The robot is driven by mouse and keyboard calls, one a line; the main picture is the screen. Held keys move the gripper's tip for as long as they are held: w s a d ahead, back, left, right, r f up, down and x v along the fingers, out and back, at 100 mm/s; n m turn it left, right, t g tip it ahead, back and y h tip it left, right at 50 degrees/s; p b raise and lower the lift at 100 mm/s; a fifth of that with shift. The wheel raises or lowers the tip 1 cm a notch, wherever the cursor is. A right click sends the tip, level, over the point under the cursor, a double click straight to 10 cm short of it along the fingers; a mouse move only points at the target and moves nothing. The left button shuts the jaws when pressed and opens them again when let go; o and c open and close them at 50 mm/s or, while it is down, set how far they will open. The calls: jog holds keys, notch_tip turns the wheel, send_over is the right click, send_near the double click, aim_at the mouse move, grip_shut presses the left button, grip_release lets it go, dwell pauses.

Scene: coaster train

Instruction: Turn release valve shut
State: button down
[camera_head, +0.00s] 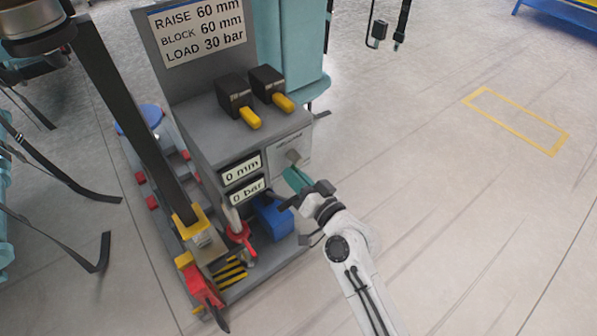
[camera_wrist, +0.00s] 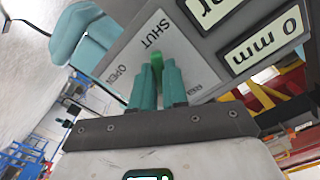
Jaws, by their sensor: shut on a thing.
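The release valve's plate (camera_head: 291,146) is on the front of the grey cart, right of the two readouts. In the wrist view the plate (camera_wrist: 183,48) carries the words SHUT and OPEN. The green valve lever (camera_wrist: 156,60) shows between the fingertips. My gripper (camera_head: 296,179) reaches the plate from below right, its teal fingers closed on the lever. The fingers also show in the wrist view (camera_wrist: 159,70), one on each side of the lever. The fingers hide most of the lever, so I cannot tell which mark it points to.
The readouts show 0 mm (camera_head: 241,170) and 0 bar (camera_head: 247,191). Two black boxes with yellow handles (camera_head: 250,118) sit on the cart top. A black post (camera_head: 135,110) stands at the left. The floor (camera_head: 450,210) at the right is clear.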

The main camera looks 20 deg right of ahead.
jog(key=shift+s+a+r+m+p, duration=0.15)
jog(key=shift+m+p, duration=0.35)
jog(key=shift+m, duration=0.6)
jog(key=shift+a, duration=0.1)
jog(key=c, duration=1.1)
grip_release()
jog(key=shift+r, duration=0.1)
jog(key=shift+c, duration=0.2)
jog(key=b+v, duration=0.1)
jog(key=v, duration=0.9)
jog(key=shift+s, duration=0.35)
